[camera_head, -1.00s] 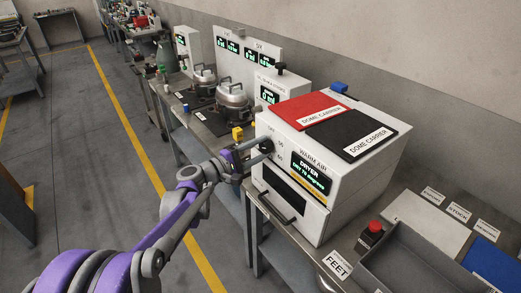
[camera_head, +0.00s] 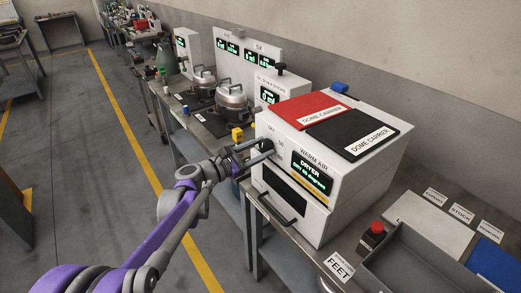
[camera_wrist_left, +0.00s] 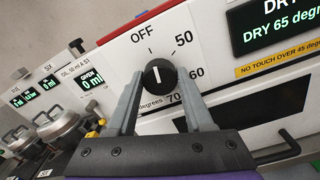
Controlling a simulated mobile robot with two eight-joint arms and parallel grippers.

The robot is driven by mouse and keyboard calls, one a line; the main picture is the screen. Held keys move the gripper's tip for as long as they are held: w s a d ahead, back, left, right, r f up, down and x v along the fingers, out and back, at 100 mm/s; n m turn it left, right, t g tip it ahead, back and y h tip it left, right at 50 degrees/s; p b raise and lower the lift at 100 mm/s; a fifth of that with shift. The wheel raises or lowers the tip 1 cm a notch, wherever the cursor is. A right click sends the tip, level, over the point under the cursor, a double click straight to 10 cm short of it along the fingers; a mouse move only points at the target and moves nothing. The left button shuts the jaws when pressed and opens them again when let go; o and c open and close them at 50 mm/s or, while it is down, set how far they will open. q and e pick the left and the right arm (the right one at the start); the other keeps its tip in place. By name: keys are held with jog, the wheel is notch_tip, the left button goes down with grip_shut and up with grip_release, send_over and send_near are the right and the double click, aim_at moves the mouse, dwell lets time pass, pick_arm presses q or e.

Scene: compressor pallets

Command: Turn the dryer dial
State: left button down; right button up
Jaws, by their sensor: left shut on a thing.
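The warm air dryer (camera_head: 326,218) is a white box on the bench, with a black dial on its front. In the left wrist view the dial (camera_wrist_left: 159,75) is round and black with a white pointer line, ringed by marks OFF, 50, 60 and 70. The dryer display (camera_wrist_left: 281,28) reads DRY 65 degrees, partly cut off in that view. My left gripper (camera_head: 259,149) is at the dryer front, shut on the dial, with one grey finger on each side of it. The gripper partly hides the dial in the head view. My right gripper is not in view.
The dryer door handle (camera_head: 278,211) juts out below the dial. Metal pots (camera_head: 232,95) stand on the bench behind. A grey tray (camera_head: 420,262) and red button (camera_head: 375,228) sit at right.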

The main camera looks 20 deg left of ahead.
pick_arm(q)
jog(key=shift+n, duration=1)
jog(key=shift+c, duration=1.4)
grip_release()
jog(key=b+v, duration=0.1)
jog(key=v, duration=0.9)
jog(key=shift+s+a, duration=0.2)
jog(key=shift+s, duration=0.15)
